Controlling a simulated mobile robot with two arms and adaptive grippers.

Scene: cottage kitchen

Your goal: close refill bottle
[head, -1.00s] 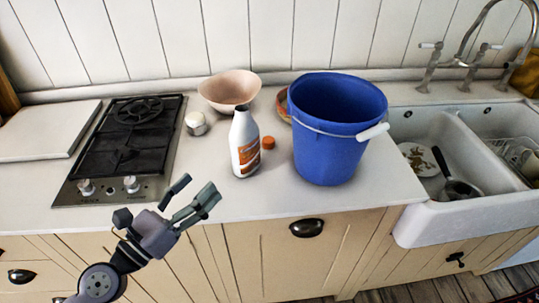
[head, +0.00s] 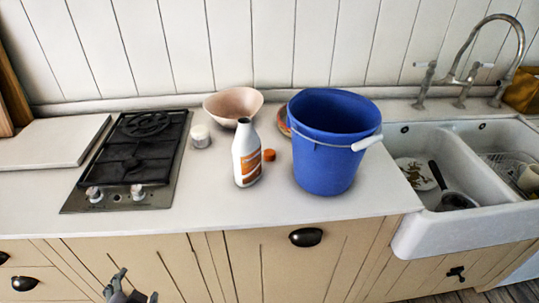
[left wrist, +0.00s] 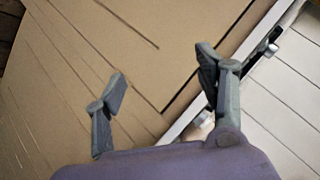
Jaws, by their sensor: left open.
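The white refill bottle (head: 246,155) with an orange label stands upright on the counter in the head view, its neck open at the top. An orange cap (head: 269,155) lies on the counter just right of the bottle. My left gripper (head: 136,283) is at the bottom of the head view, in front of the cabinet doors and below the counter edge, well left of the bottle. It is open and empty. In the left wrist view its two fingers (left wrist: 160,85) are spread apart, with cabinet fronts behind. My right gripper is not in view.
A blue bucket (head: 325,155) stands close right of the cap. A pink bowl (head: 233,105) and a small white jar (head: 200,136) are behind and left. A gas hob (head: 130,160) is at left, a sink (head: 440,225) at right. The counter in front of the bottle is clear.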

